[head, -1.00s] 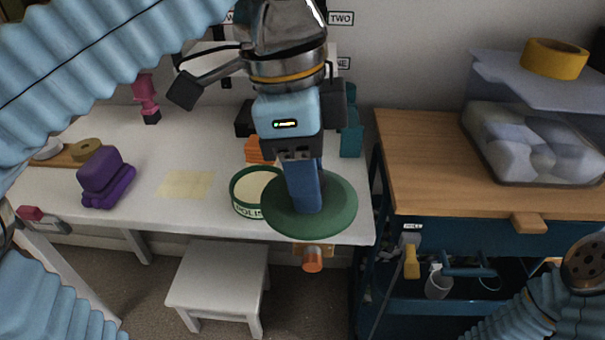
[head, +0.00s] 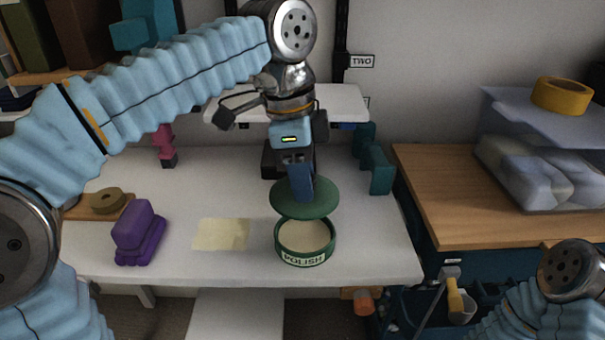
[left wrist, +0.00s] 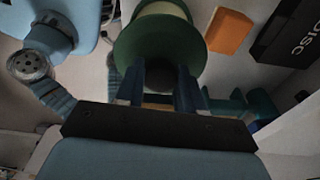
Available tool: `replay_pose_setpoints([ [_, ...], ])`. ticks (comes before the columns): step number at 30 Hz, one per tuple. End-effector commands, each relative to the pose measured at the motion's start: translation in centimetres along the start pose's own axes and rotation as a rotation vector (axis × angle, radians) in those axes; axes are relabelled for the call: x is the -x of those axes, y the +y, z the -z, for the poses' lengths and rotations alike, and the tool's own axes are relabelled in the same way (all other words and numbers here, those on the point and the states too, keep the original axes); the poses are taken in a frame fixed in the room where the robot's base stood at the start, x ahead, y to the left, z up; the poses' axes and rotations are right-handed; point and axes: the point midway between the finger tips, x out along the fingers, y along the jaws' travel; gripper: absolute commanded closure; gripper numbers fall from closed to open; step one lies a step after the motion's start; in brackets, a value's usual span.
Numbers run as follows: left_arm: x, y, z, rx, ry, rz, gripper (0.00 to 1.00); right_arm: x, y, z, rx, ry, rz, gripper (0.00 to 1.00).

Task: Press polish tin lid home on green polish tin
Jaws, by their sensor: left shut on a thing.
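The green polish tin (head: 304,258) stands upright and open near the front of the white table, its POLISH label facing me and its cream inside showing. My left gripper (head: 302,194) is shut on the round green polish tin lid (head: 322,203), holding it roughly level by its top. In the head view the lid appears just above the tin's far rim, covering part of it, with the near part of the opening uncovered. In the left wrist view the lid (left wrist: 130,52) partly hides the tin (left wrist: 162,8). My right gripper is out of view; only part of that arm shows.
A purple object (head: 138,235) and a yellow paper (head: 222,234) lie left of the tin. Teal blocks (head: 378,170) stand behind to the right. An orange block (left wrist: 229,31) and a black box (left wrist: 292,35) show in the left wrist view. A wooden-topped cabinet (head: 440,205) stands right.

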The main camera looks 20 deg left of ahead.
Motion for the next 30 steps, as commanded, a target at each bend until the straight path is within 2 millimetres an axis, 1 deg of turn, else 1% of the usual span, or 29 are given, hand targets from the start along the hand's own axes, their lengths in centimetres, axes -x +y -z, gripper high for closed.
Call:
replay_pose_setpoints([
  [5,-1.1,0.0,-0.2,0.000,0.000,0.000,0.84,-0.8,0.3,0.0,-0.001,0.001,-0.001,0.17],
  [15,-4.5,0.0,-0.7,0.001,0.000,0.000,0.84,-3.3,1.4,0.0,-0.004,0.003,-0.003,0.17],
  [18,-5.2,0.1,-0.8,0.001,0.000,0.000,0.84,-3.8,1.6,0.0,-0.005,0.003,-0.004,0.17],
  [22,-5.7,0.1,-0.9,0.000,0.001,0.000,0.84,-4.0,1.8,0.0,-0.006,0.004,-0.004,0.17],
  [30,-5.6,0.0,-0.8,0.000,0.001,0.000,0.84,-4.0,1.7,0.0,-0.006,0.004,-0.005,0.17],
])
